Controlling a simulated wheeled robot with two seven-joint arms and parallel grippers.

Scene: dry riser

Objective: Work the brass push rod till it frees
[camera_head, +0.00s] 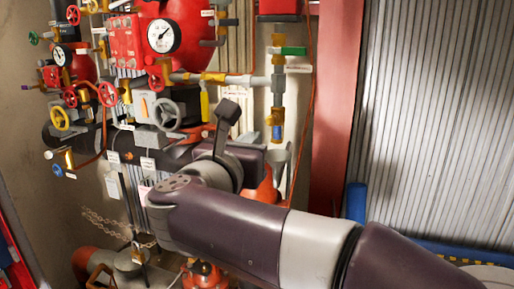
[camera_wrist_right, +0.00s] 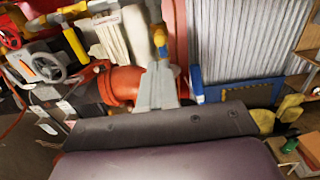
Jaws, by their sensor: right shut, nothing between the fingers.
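I cannot tell for certain which part is the brass push rod. A short brass-coloured cylinder (camera_head: 69,159) sticks out at the lower left of the pipework in the head view, and nothing of mine touches it. My right gripper (camera_head: 228,114) is in front of the riser, right of the grey handwheel, with its dark end pointing up. It is shut and empty. My right forearm hides the pipework behind it. The wrist view shows a dark part of my own arm across its lower half, and the fingertips are not clear there. My left gripper is not in view.
A pressure gauge (camera_head: 163,36) is above. A grey funnel (camera_wrist_right: 157,88) hangs below a brass valve. A red post (camera_head: 338,100) and corrugated wall (camera_head: 440,120) are at right.

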